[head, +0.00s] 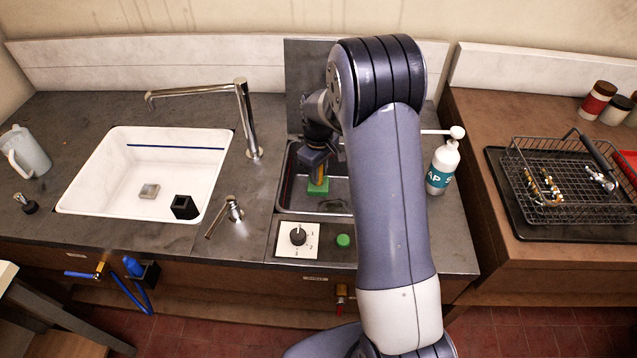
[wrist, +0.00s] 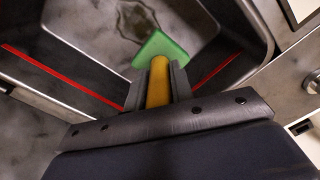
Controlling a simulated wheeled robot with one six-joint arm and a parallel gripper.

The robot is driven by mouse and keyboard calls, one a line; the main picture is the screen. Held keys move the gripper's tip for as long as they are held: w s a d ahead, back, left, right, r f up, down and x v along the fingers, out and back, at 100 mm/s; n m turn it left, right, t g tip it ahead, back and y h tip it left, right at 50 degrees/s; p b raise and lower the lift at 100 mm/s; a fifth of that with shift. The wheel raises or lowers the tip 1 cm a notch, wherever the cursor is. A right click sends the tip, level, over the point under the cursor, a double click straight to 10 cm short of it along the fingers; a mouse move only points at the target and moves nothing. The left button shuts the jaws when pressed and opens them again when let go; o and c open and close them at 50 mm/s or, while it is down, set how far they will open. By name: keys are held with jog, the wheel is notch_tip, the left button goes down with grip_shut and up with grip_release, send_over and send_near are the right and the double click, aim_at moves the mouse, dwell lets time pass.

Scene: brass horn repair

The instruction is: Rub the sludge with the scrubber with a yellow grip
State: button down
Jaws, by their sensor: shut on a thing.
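The scrubber has a green pad (head: 318,187) and a yellow grip (wrist: 159,82). My gripper (head: 317,165) is shut on the yellow grip, inside the small metal basin (head: 286,198) right of the white sink. In the wrist view the grip stands between my gripper's two fingers (wrist: 158,84), with the green pad (wrist: 158,47) beyond them. A dark, irregular patch, seemingly the sludge (wrist: 139,20), lies on the basin floor by the pad's far edge. I cannot tell whether the pad touches the floor. My arm hides the basin's right part in the head view.
A red line (wrist: 40,70) runs along the basin wall. The white sink (head: 90,170) with a tall tap (head: 243,115) is at left. A pump bottle (head: 443,168) stands close right of my arm. A wire basket (head: 570,212) sits on the right counter. A dial panel (head: 297,240) is in front.

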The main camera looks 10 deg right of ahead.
notch_tip(320, 180, down, 4)
jog(key=shift+r+b, duration=0.2)
jog(key=shift+b, duration=0.2)
jog(key=shift+f+b, duration=1.65)
jog(key=shift+f, duration=1.2)
jog(key=shift+f+b, duration=0.8)
jog(key=shift+f, duration=0.2)
jog(key=shift+s+d+r, duration=0.1)
jog(key=shift+s+d, duration=0.15)
jog(key=shift+d, duration=0.55)
jog(key=shift+s+d+r, duration=0.1)
jog(key=shift+s+d, duration=0.15)
jog(key=shift+d, duration=0.55)
jog(key=shift+s+d+f+b, duration=0.1)
jog(key=shift+s+d+b, duration=0.2)
jog(key=shift+d, duration=0.7)
jog(key=shift+s+d+f+b, duration=0.1)
jog(key=shift+s+d+b, duration=0.2)
jog(key=shift+d, duration=0.65)
jog(key=shift+s+d+b, duration=0.2)
jog(key=shift+s+d, duration=0.15)
jog(key=shift+d, duration=0.65)
jog(key=shift+s+d, duration=0.3)
jog(key=shift+d, duration=0.55)
jog(key=shift+s+d, duration=0.25)
jog(key=shift+d, duration=0.6)
jog(key=shift+b, duration=0.35)
